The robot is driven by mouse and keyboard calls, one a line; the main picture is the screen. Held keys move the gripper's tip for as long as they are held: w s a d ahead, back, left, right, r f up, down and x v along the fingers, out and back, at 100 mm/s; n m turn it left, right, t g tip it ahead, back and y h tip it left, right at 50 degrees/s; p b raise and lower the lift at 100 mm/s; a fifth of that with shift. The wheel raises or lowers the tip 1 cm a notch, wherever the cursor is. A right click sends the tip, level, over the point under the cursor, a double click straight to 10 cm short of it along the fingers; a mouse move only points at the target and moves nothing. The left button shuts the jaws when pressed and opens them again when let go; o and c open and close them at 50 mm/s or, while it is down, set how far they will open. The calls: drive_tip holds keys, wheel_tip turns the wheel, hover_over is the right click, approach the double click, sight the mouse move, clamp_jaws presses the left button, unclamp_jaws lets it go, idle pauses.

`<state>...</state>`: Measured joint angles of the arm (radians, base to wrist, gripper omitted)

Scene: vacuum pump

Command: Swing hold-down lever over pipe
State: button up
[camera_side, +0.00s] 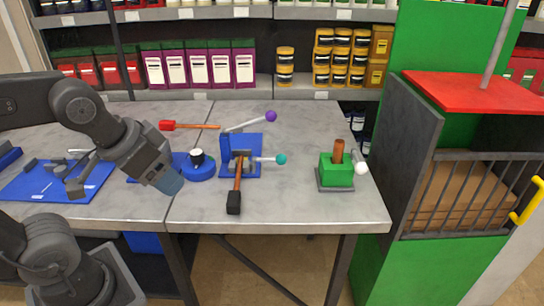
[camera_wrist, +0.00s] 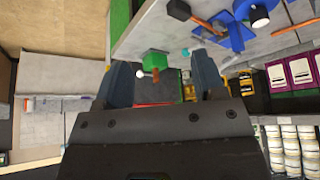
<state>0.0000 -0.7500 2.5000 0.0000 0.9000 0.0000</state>
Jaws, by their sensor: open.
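A blue fixture (camera_side: 243,142) stands on the grey table. A lever with a purple knob (camera_side: 271,116) rises from its top, and a rod with a teal knob (camera_side: 281,159) sticks out to its right. To the right, a green block (camera_side: 336,172) holds an upright brown pipe (camera_side: 339,150), with a white ball (camera_side: 361,168) beside it. I cannot tell which lever is the hold-down lever. My gripper (camera_side: 168,183) is open, left of the fixture and apart from it. In the wrist view the green block (camera_wrist: 156,61) shows between the open fingers (camera_wrist: 163,84), some distance away.
A hammer (camera_side: 234,201) with a black head lies at the fixture's front. A red-headed tool (camera_side: 168,126) lies behind a round blue part (camera_side: 199,172). A blue tray (camera_side: 58,183) is at left. Stocked shelves (camera_side: 200,85) stand behind; a barred cage (camera_side: 460,195) stands at right.

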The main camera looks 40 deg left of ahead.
drive_tip(key=shift+c, duration=0.4)
drive_tip(key=w+a+r+m+g+y, duration=0.1)
drive_tip(key=w+r, duration=0.2)
drive_tip(key=w, duration=0.5)
drive_tip(key=w+r+g, duration=0.1)
drive_tip(key=w+r, duration=0.2)
drive_tip(key=w, duration=0.6)
drive_tip(key=m+g+y, duration=0.1)
drive_tip(key=g, duration=0.2)
hover_over(281, 156)
drive_tip(key=d, duration=0.2)
wheel_tip(281, 156, down, 10)
drive_tip(key=f, duration=0.4)
drive_tip(key=a+f, duration=0.1)
drive_tip(key=f, duration=0.3)
drive_tip(key=a+f, duration=0.1)
drive_tip(key=f, duration=0.3)
drive_tip(key=shift+w+a+f, duration=0.1)
drive_tip(key=shift+a+f, duration=0.05)
drive_tip(key=shift+f, duration=0.15)
clamp_jaws()
